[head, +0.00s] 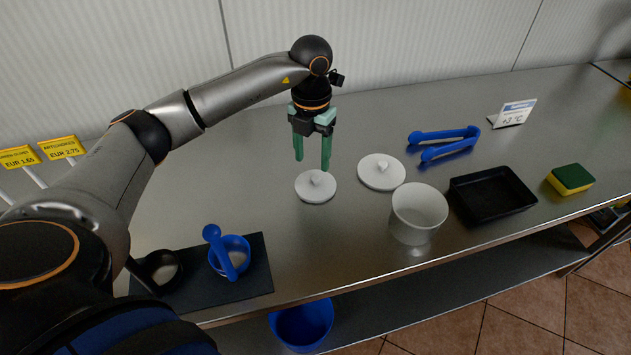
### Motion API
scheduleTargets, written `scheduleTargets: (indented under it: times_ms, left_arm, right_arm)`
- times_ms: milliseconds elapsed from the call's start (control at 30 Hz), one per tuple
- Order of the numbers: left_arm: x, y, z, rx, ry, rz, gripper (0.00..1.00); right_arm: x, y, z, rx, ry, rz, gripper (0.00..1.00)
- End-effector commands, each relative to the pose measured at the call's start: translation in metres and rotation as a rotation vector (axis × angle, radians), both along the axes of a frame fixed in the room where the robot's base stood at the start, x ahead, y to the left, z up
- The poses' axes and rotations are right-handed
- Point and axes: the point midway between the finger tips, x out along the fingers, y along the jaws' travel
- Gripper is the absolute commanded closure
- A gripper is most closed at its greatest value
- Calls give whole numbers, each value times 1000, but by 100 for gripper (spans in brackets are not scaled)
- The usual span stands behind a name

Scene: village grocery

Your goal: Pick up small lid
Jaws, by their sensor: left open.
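The small lid (316,191) is a white disc with a small knob, lying flat on the metal counter. A second, slightly larger white lid (382,177) lies to its right, apart from it. My left gripper (312,164) points down with green fingers, just above the small lid's knob. Its fingers are apart with nothing between them. I cannot tell whether the fingertips touch the lid. My right gripper is not in view.
A white pot (419,206), a black tray (491,194), a sponge (570,179) and blue tongs (444,142) stand to the right. A dark mat (254,284) with a blue bowl (230,256) and a black cup (159,268) lies at the front left. The counter's front edge runs close by.

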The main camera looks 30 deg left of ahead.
Motion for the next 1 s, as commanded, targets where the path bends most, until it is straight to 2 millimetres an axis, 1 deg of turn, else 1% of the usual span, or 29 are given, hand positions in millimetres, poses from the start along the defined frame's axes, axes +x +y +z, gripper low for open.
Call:
scheduleTargets:
  times_ms: [167,300,433,533,733,767,1000]
  left_arm:
    - [0,-3,-13,0,3,0,38]
    - [0,-8,-34,-1,3,-1,38]
    - [0,-8,-51,-1,2,1,38]
    - [0,-8,-56,-1,-1,1,38]
    - [1,-8,-57,-1,-2,0,38]
    - [1,-8,-57,-1,-2,0,41]
    - [1,-8,-56,-1,-2,0,68]
  right_arm:
    - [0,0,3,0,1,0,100]
    - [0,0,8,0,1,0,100]
    - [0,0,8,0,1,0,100]
    - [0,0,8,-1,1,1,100]
    - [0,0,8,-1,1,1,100]
    - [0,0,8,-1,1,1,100]
    - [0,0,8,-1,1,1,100]
